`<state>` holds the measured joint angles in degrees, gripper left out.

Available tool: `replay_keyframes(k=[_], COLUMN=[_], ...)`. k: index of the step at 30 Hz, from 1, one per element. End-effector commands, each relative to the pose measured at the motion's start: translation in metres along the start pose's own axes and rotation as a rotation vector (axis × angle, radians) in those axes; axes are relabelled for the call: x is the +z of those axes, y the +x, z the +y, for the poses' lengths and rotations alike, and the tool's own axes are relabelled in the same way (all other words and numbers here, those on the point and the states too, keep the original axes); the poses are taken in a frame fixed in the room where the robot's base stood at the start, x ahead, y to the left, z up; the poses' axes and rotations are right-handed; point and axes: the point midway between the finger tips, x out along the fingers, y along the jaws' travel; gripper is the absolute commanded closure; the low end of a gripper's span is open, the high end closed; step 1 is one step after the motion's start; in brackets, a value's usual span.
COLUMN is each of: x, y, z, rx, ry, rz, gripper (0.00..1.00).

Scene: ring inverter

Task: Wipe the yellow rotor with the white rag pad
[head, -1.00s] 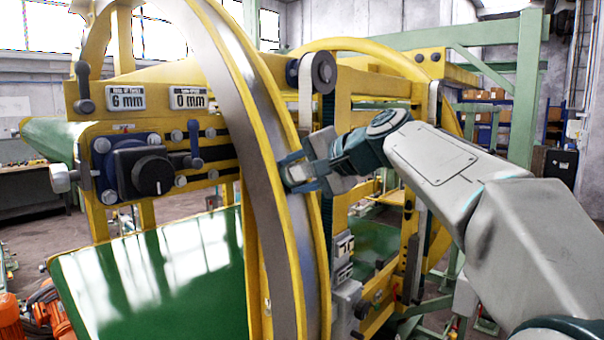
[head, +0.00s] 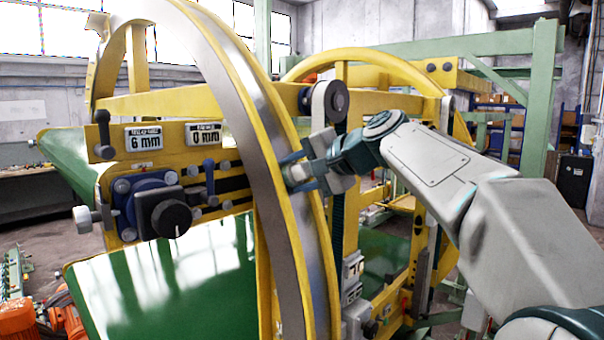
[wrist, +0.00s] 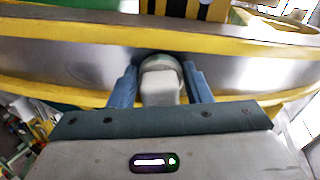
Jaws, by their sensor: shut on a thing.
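The yellow rotor (head: 237,75) is a large upright ring with yellow rims and a grey metal band between them. It fills the middle of the head view, and its band (wrist: 85,62) runs across the wrist view. My gripper (head: 296,172) is at the right side of the ring, in front of the band. In the wrist view its two blue fingers are shut on the white rag pad (wrist: 162,90). The far end of the pad is up against the band and seems to touch it. The contact face is hidden.
The yellow machine frame with a black knob (head: 171,215) and 6 mm sign (head: 144,138) stands left of my gripper. A grey roller (head: 338,100) is just above and right of it. A green sheet (head: 160,285) lies below. Green posts stand at the right.

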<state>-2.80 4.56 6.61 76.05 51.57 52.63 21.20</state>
Motion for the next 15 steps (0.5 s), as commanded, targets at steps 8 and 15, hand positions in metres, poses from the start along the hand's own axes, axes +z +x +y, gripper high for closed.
replay_keyframes(k=[8, 15], x=[0.0, 0.005], y=[0.004, 0.004], z=[0.005, 0.026], rx=[0.001, 0.002], ry=[0.001, 0.0], rz=[0.002, 0.001], gripper=[0.74, 0.74])
